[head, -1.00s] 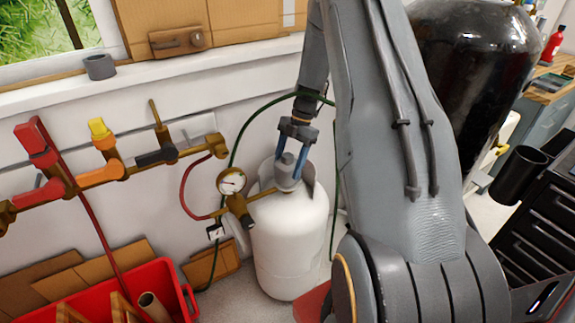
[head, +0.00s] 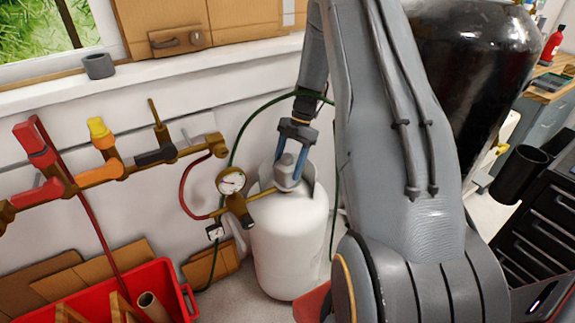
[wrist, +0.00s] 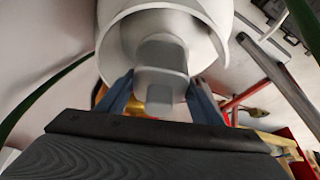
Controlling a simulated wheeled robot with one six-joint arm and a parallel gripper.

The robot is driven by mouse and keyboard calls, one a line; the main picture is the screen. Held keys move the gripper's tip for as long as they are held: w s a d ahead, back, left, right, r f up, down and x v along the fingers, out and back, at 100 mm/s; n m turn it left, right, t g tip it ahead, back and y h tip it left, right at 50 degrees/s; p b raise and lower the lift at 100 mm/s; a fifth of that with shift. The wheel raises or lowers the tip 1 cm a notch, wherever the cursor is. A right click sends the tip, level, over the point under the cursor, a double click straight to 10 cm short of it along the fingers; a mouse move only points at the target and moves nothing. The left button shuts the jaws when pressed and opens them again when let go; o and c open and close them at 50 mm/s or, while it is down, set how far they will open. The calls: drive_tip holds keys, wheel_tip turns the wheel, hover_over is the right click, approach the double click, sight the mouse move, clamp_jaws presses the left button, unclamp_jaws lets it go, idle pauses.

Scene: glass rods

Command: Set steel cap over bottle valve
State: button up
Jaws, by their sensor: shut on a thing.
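The white gas bottle (head: 288,245) stands upright on the floor by the wall, with a grey collar around its top. My gripper (head: 290,170) points down at the bottle's top, its blue fingers shut on the grey steel cap (head: 286,172). The cap sits at the collar, over the place of the valve, and hides the valve. In the wrist view, the cap (wrist: 160,75) lies between my fingers (wrist: 161,97), with the pale curved collar (wrist: 112,32) around it. I cannot tell whether the cap is fully seated.
A brass pressure gauge and regulator (head: 231,183) are close at the bottle's left. A green hose (head: 240,130) loops behind. A pipe manifold (head: 100,174) runs along the wall. A red crate (head: 150,280) stands at lower left, a black tank (head: 470,70) at right.

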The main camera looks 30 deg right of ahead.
drive_tip(key=shift+f, duration=0.25)
drive_tip(key=o, duration=0.9)
drive_tip(key=p+v, duration=0.3)
drive_tip(key=v, duration=0.8)
drive_tip(key=shift+w, duration=0.1)
idle(0.5)
